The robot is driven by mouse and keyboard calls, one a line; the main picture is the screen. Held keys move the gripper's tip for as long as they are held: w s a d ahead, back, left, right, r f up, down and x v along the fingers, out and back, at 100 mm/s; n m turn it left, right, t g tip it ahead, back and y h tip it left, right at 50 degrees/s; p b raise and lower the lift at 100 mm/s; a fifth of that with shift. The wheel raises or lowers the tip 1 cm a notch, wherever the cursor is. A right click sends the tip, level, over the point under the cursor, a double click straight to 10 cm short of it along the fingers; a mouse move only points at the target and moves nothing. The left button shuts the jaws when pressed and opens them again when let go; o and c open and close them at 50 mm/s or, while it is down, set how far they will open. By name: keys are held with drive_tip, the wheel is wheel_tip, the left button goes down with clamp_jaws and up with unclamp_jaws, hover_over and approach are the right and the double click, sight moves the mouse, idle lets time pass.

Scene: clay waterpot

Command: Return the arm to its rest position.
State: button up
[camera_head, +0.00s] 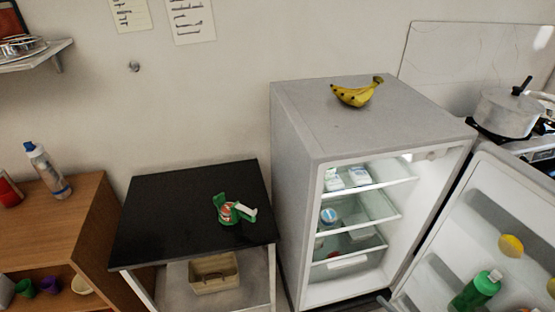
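Neither my arm nor my gripper can be made out in the head camera view. Whether the gripper is open or shut, and whether it holds anything, does not show. The task names no other object.
An open fridge (296,130) stands right of centre with bananas (357,92) on top; its door (474,232) swings out at lower right. A black-topped table (160,215) bears a small green item (226,213). A wooden cabinet (60,225) is at left, a pot (505,112) at right.

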drive_tip(key=w+a+r+n+g+y+b, duration=0.1)
drive_tip(key=w+a+r+n+g, duration=0.15)
drive_tip(key=r+n+g, duration=0.4)
drive_tip(key=w+a+r+n+g+b, duration=0.1)
drive_tip(key=a+r+n+g, duration=0.2)
drive_tip(key=r, duration=0.7)
drive_tip(key=w+a+r+n+g+y+b, duration=0.1)
drive_tip(key=w+a+r+n+g, duration=0.15)
drive_tip(key=a+r+n, duration=0.4)
drive_tip(key=s+a+r+n+t+h+b, duration=0.1)
drive_tip(key=s+a+r+n+h, duration=0.3)
drive_tip(key=s+r, duration=0.4)
drive_tip(key=s+a+r+n+t+h+b, duration=0.1)
drive_tip(key=s+a+r+n+h+b, duration=0.1)
drive_tip(key=s+a+r+n+h, duration=0.3)
drive_tip(key=s+r, duration=0.3)
drive_tip(key=shift+s+r+t, duration=0.2)
drive_tip(key=shift+r+t, duration=0.15)
drive_tip(key=shift+t, duration=0.05)
